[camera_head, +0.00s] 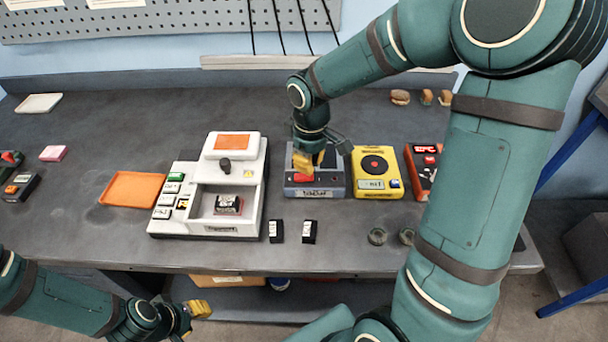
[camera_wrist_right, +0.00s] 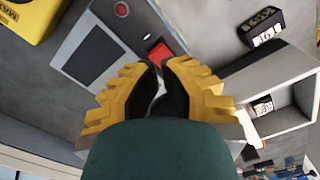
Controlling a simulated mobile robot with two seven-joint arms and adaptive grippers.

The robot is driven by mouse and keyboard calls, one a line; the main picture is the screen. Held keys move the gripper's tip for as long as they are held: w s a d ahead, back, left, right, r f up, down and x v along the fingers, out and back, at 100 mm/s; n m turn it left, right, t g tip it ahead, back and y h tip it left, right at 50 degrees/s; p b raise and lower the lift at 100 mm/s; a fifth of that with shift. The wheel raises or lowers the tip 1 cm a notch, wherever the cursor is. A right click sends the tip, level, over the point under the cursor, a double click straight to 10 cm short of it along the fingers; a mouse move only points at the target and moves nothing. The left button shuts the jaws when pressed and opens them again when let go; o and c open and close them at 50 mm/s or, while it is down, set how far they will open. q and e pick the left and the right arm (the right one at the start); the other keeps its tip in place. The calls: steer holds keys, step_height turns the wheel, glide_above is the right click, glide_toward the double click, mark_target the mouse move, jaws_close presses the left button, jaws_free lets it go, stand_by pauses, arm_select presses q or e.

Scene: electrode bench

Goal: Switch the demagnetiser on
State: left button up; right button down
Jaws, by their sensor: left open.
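A grey box with a dark top plate and a red switch, which looks like the demagnetiser (camera_head: 331,190), stands at the bench's middle; its label is too small to read. It also shows in the right wrist view (camera_wrist_right: 80,30). The red switch (camera_wrist_right: 160,52) lies just beyond my right gripper's fingertips (camera_wrist_right: 161,68), which are together and empty. I cannot tell whether they touch it. In the head view my right gripper (camera_head: 308,163) is over the box and partly hides it. My left gripper (camera_head: 198,308) is open and empty, low in front of the bench.
A white machine (camera_head: 170,221) stands left of the grey box, a yellow device (camera_head: 377,188) and a red device (camera_head: 419,172) right of it. Two small black blocks (camera_head: 276,231) lie in front. An orange tray (camera_head: 130,190) lies left. The bench behind is mostly clear.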

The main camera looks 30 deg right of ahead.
steer(key=shift+f+b, duration=1.35)
steer(key=shift+f, duration=0.45)
stand_by(1.4)
steer(key=shift+r, duration=0.15)
steer(key=shift+r+p, duration=2.9)
steer(key=shift+r, duration=0.5)
